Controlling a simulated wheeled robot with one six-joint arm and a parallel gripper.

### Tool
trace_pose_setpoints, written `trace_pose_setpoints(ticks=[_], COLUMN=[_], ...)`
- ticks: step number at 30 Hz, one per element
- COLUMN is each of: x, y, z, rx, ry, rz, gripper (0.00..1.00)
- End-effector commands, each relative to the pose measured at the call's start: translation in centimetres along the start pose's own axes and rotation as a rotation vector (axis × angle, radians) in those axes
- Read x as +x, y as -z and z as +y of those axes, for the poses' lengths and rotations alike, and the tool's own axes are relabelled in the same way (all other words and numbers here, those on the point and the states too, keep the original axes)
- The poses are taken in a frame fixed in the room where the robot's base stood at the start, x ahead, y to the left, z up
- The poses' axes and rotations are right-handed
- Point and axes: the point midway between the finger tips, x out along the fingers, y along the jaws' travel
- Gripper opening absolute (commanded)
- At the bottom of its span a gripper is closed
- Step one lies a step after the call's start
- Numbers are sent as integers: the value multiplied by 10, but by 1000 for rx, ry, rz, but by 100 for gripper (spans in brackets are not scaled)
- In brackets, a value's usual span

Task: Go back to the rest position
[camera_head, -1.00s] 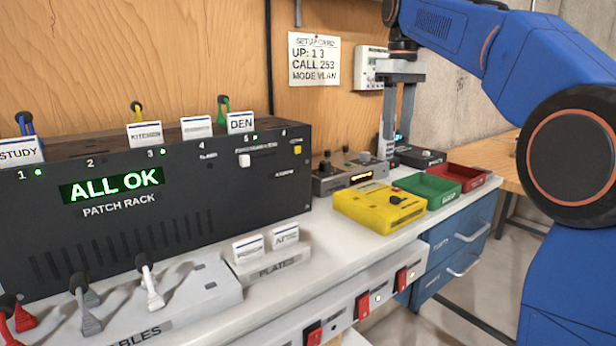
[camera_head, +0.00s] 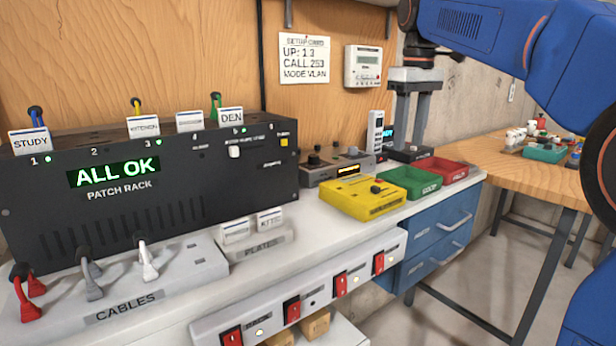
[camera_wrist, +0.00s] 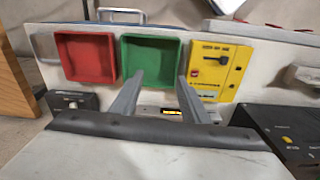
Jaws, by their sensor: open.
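My gripper (camera_head: 409,118) hangs pointing down over the back right of the white bench, with two grey fingers apart and nothing between them. In the wrist view my gripper (camera_wrist: 158,95) is also open and empty, with its fingers in front of the green tray (camera_wrist: 150,55) and beside the yellow box (camera_wrist: 216,70). The black patch rack (camera_head: 150,185) shows "ALL OK" in green. Plugs with STUDY, kitchen and DEN plates stand at its top.
Red tray (camera_head: 440,167), green tray (camera_head: 408,181) and yellow box (camera_head: 362,197) stand below my gripper. A light handset (camera_head: 375,132) stands upright close to its left. A cable holder (camera_head: 125,290) is at front left. A wooden table (camera_head: 500,165) stands at right.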

Motion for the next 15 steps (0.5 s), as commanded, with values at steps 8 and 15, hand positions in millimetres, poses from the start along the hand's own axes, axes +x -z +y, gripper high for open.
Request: trace_pose_setpoints(ticks=[8, 15], x=[26, 69], y=[-50, -106], z=[-14, -32], rx=[85, 184], ry=[-23, -48], rz=[50, 112], gripper=[41, 41])
